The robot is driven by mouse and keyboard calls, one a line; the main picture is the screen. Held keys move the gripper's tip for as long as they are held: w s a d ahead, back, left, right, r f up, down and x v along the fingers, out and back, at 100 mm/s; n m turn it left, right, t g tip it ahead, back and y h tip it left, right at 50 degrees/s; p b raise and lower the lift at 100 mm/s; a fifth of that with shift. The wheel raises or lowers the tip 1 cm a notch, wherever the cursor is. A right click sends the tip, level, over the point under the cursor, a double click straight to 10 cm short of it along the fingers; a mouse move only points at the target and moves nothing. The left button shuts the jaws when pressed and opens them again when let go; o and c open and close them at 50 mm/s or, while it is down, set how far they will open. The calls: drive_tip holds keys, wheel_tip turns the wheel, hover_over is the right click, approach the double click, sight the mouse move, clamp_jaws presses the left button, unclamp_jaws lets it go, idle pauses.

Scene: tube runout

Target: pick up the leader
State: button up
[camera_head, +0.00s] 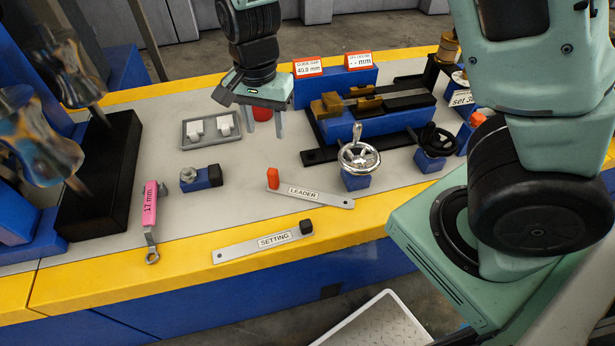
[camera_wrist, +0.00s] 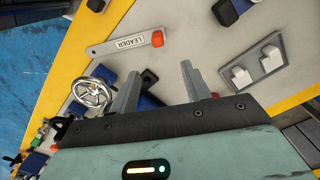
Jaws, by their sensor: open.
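The leader (camera_head: 312,194) is a flat grey bar with a white label reading LEADER and an orange block at its left end in the head view. It lies on the grey bench top near the front yellow edge. In the wrist view the leader (camera_wrist: 125,44) lies beyond my fingertips, with its orange end to the right. My gripper (camera_head: 248,120) hangs over the back of the bench, behind and left of the leader. Its two fingers (camera_wrist: 198,78) are apart with nothing between them in the wrist view.
A pink-tagged 17 mm wrench (camera_head: 150,215), a blue block with a nut (camera_head: 200,178) and a grey tray (camera_head: 211,129) lie left. A chrome handwheel (camera_head: 359,157) stands just behind the leader's right part.

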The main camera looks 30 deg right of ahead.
sight(271, 169)
wheel_tip(271, 169, down, 11)
drive_tip(key=shift+f+b, duration=0.2)
drive_tip(key=shift+b, duration=0.7)
drive_tip(key=shift+s+f+b, duration=0.15)
drive_tip(key=shift+f+b, duration=0.05)
drive_tip(key=shift+f, duration=1.1)
drive_tip(key=shift+s+f+b, duration=0.1)
drive_tip(key=shift+f+b, duration=0.05)
drive_tip(key=shift+f, duration=1.15)
clamp_jaws()
